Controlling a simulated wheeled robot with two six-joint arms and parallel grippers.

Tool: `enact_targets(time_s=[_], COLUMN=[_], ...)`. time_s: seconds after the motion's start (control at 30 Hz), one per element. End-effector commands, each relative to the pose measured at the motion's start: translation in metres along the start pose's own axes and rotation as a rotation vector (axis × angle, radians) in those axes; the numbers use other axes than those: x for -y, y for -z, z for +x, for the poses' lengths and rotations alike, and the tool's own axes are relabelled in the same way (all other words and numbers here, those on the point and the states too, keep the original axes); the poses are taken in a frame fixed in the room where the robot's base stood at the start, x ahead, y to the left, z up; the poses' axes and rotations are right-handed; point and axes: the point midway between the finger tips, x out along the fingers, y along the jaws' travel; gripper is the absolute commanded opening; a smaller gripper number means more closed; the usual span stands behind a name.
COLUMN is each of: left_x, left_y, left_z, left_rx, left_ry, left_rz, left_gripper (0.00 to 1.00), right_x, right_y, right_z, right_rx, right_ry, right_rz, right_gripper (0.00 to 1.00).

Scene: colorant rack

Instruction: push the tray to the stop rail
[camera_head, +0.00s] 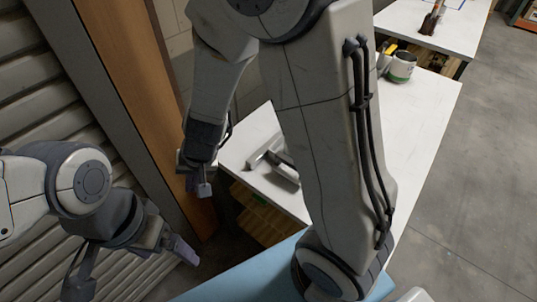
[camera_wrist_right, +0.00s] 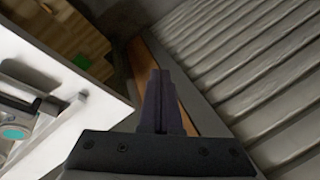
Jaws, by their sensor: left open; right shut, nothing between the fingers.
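A grey metal object (camera_head: 268,150) with a raised bar lies on the white table (camera_head: 240,146), partly hidden behind my right arm. It also shows at the left of the right wrist view (camera_wrist_right: 30,115), with a green round spot. I cannot tell whether it is the tray or the stop rail. My right gripper (camera_head: 203,187) is off the table's left edge, apart from this object. Its fingers are together and empty in the wrist view (camera_wrist_right: 160,95). My left gripper (camera_head: 130,268) is low at the left, open and empty, well away from the table.
A can with a green band (camera_head: 402,68) stands at the table's far end. A brush (camera_head: 432,20) is on a farther white table. A wooden post (camera_head: 135,80) and ribbed shutter (camera_head: 45,100) border the left. A blue surface (camera_head: 245,280) lies in front.

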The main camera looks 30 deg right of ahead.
Motion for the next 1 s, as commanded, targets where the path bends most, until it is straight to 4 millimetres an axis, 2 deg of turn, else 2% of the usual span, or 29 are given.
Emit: enact_targets(time_s=[0.03,0.1,0.2,0.3,0.33,0.43,0.57,1.0], left_x=[-0.001,-0.002,-0.002,-0.003,-0.003,-0.003,-0.002,0.002], left_y=[0.001,0.001,0.002,0.002,0.002,0.002,0.002,-0.001], left_z=[-0.014,-0.022,-0.03,-0.035,-0.036,-0.035,-0.025,0.029], left_rx=[0.0,0.0,0.0,0.0,0.0,0.0,0.0,0.0], left_ry=[0.0,0.0,0.0,0.0,0.0,0.0,0.0,0.0], left_rz=[0.0,-0.001,-0.001,-0.001,-0.001,-0.001,-0.001,0.002], left_gripper=[0.97,0.97,0.97,0.97,0.97,0.97,0.97,0.97], right_x=[-0.027,-0.069,-0.128,-0.173,-0.182,-0.202,-0.213,-0.258], right_y=[0.028,0.055,0.074,0.075,0.074,0.071,0.07,0.075], right_z=[0.009,0.023,0.034,0.039,0.039,0.042,0.055,0.133], right_rx=[-0.051,-0.128,-0.208,-0.252,-0.259,-0.274,-0.279,-0.277], right_ry=[-0.06,-0.148,-0.282,-0.399,-0.425,-0.482,-0.497,-0.494], right_rz=[0.157,0.337,0.542,0.677,0.704,0.759,0.773,0.77], right_gripper=[0.0,0.0,0.0,0.0,0.0,0.0,0.0,0.0])
